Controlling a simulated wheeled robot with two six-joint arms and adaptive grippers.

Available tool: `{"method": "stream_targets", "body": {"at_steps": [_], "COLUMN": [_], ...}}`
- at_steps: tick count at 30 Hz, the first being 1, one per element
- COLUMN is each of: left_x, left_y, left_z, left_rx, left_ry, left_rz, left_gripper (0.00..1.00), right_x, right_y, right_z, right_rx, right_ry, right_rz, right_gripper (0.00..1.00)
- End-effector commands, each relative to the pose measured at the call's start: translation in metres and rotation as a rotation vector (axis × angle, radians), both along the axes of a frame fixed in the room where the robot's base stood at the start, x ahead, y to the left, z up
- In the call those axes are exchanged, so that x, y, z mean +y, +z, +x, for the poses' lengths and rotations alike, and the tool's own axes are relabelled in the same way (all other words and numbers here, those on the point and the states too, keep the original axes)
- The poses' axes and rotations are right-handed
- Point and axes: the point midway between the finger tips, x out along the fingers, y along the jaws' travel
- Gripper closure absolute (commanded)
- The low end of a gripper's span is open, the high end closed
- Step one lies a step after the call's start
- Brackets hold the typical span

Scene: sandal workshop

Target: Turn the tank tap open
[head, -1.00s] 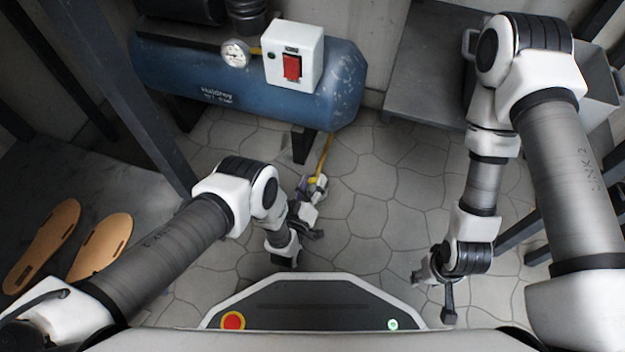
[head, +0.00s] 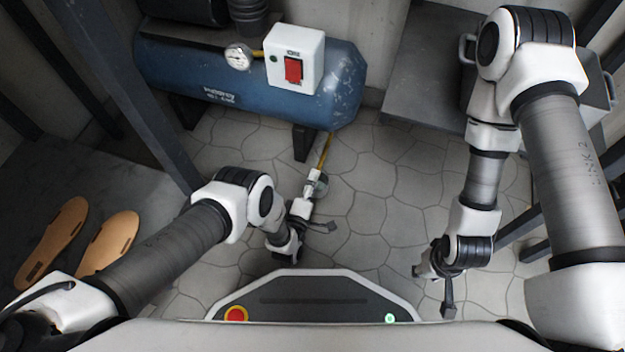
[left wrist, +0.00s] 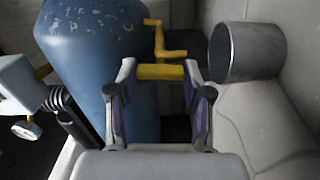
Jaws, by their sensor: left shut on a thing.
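The blue tank (head: 235,85) stands at the back, and a yellow tap (head: 325,150) reaches down from its right end. In the left wrist view the tap's cranked yellow handle (left wrist: 160,72) lies crosswise between the two fingers of my left gripper (left wrist: 160,95). The gripper is shut on this handle. In the head view my left gripper (head: 316,186) is at the lower end of the tap, and its fingers are small and partly hidden. My right gripper (head: 433,288) hangs at the lower right, empty, with its fingers apart, far from the tap.
A metal cylinder (left wrist: 247,52) is close to the right of the handle in the left wrist view. A white switch box (head: 295,58) and a gauge (head: 238,57) sit on the tank. Two sandal soles (head: 107,243) lie at the left. Floor right of the tap is clear.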

Motion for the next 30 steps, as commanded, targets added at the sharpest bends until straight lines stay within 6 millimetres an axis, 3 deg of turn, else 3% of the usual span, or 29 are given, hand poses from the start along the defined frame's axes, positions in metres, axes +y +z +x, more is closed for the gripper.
{"method": "stream_targets", "body": {"at_steps": [9, 23, 24, 25, 30], "left_x": [0.0017, 0.002, 0.002, 0.0019, 0.0012], "left_y": [0.0013, 0.0009, 0.0009, 0.0009, 0.0003], "left_z": [0.0032, 0.0031, 0.0031, 0.003, 0.0018], "left_rx": [0.027, 0.03, 0.03, 0.03, 0.033], "left_ry": [0.005, 0.005, 0.005, 0.005, 0.003], "left_rz": [-0.096, -0.108, -0.108, -0.108, -0.107], "left_gripper": [0.85, 0.85, 0.36, 0.25, 0.25], "right_x": [0.0001, 0.0001, 0.0001, 0.0001, 0.0001], "right_y": [0.0018, 0.0018, 0.0018, 0.0018, 0.0019], "right_z": [-0.0002, -0.0001, -0.0001, -0.0001, -0.0001], "right_rx": [0.0, 0.0, 0.0, 0.0, 0.0], "right_ry": [0.001, 0.001, 0.001, 0.001, 0.0], "right_rz": [0.0, 0.0, 0.0, 0.0, 0.0], "right_gripper": [0.6, 0.6, 0.6, 0.6, 0.6]}}
